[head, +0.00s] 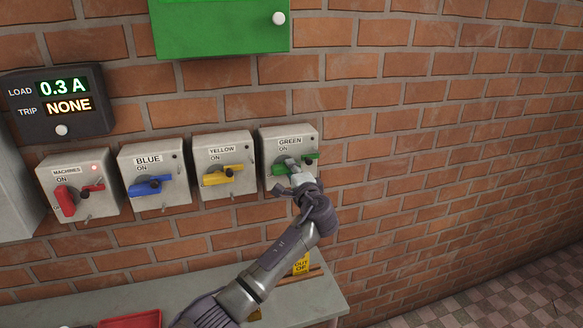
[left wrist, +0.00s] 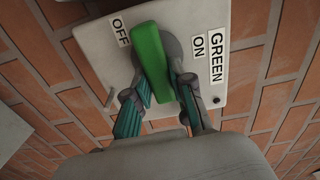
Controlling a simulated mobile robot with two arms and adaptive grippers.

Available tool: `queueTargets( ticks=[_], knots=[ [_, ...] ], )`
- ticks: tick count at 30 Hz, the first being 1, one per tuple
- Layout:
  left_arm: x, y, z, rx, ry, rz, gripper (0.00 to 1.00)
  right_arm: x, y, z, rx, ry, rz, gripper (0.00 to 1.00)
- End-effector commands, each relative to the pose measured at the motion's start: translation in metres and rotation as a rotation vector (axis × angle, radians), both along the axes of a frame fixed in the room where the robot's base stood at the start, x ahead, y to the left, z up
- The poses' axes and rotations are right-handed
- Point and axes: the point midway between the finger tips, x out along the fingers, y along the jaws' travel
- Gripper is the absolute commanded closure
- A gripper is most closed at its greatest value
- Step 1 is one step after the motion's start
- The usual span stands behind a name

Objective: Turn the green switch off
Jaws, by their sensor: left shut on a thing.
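The green switch box (head: 306,138) is the rightmost in the row on the brick wall. Its green handle (head: 311,157) lies roughly level there, partly hidden by my gripper. In the left wrist view the handle (left wrist: 150,52) has its far end beside the OFF label (left wrist: 120,32), with the ON label (left wrist: 198,45) on the other side. My left gripper (head: 291,168) is at the handle. In the left wrist view its fingers (left wrist: 162,92) are shut on the handle, one on each side. My right gripper is not in view.
The yellow (head: 223,147), blue (head: 153,161) and machines (head: 75,173) switches stand to the left. A display (head: 60,104) reads 0.3 A and NONE. A bench (head: 205,258) with a yellow sign (head: 302,265) and red tray (head: 130,320) is below. The right wall is bare.

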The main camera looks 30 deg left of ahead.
Motion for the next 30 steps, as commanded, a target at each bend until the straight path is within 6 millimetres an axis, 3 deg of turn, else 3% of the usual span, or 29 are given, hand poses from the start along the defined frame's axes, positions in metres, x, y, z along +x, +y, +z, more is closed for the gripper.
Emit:
queueTargets(
  ticks=[20, 21, 24, 30],
  knots=[
    [-0.0001, -0.0001, -0.0021, 0.04, 0.049, 0.0, 1.0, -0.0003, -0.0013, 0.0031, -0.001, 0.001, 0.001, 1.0],
    [-0.0001, -0.0002, -0.0021, 0.04, 0.049, 0.0, 0.72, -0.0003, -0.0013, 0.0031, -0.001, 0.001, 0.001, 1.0],
    [0.0, -0.0001, -0.0018, 0.039, 0.047, 0.0, 0.56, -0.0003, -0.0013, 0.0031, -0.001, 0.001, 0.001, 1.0],
    [0.0, -0.0001, -0.0012, 0.038, 0.045, 0.0, 0.52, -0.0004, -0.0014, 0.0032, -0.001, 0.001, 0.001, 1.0]
  ],
)
